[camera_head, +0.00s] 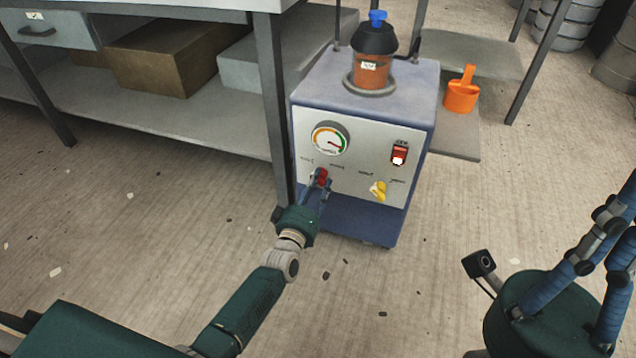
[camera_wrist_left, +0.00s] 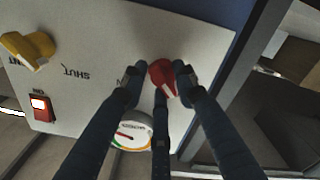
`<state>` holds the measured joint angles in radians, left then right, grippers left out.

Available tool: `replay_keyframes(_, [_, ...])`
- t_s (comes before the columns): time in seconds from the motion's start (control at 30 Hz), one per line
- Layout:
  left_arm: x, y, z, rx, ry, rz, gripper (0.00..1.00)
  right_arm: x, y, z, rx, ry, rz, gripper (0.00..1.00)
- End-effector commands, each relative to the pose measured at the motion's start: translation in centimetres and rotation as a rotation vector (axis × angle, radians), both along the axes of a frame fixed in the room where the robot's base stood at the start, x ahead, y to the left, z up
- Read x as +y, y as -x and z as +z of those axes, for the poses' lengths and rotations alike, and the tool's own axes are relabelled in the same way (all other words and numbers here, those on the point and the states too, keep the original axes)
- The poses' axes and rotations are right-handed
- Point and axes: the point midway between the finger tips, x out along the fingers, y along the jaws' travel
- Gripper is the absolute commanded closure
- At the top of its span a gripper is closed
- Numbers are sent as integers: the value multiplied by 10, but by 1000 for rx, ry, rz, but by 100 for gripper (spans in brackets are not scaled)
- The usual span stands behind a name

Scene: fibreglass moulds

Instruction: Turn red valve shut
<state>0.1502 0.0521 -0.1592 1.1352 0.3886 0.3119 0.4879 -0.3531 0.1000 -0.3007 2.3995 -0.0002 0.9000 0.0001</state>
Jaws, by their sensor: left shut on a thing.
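The red valve (camera_head: 321,177) is a small handle on the light front panel of the blue machine (camera_head: 312,88), below the round gauge. In the left wrist view the red valve (camera_wrist_left: 162,76) sits between the fingers of my left gripper (camera_wrist_left: 158,82). My left gripper also shows in the head view (camera_head: 319,182), shut on the valve; its fingers partly hide the handle and the labels beside it. My right gripper (camera_head: 606,225) is at the right edge of the head view, away from the machine; its fingertips are cut off.
A yellow valve (camera_head: 379,190) and a lit red switch (camera_head: 399,154) are on the same panel. A gauge (camera_head: 330,139) is above the red valve. A table leg (camera_head: 272,100) stands close to the machine's left side. The floor in front is clear apart from small flakes.

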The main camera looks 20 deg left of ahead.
Motion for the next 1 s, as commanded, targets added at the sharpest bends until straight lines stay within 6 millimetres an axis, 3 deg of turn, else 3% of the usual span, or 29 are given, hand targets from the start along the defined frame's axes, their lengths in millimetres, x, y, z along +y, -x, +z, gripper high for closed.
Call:
replay_keyframes(0.03, [5,3,-9,18,6,6,97,0,0,0,-1,1,0,100])
replay_keyframes(0.47, [4,3,-10,21,18,5,97,0,1,2,-10,0,0,100])
replay_keyframes(0.5, [4,3,-10,21,19,5,69,0,1,2,-10,0,0,100])
replay_keyframes(0.57, [4,3,-10,20,18,5,57,0,1,2,-10,0,0,100])
replay_keyframes(1.0, [4,3,-6,10,17,6,55,-1,0,0,1,0,-2,100])
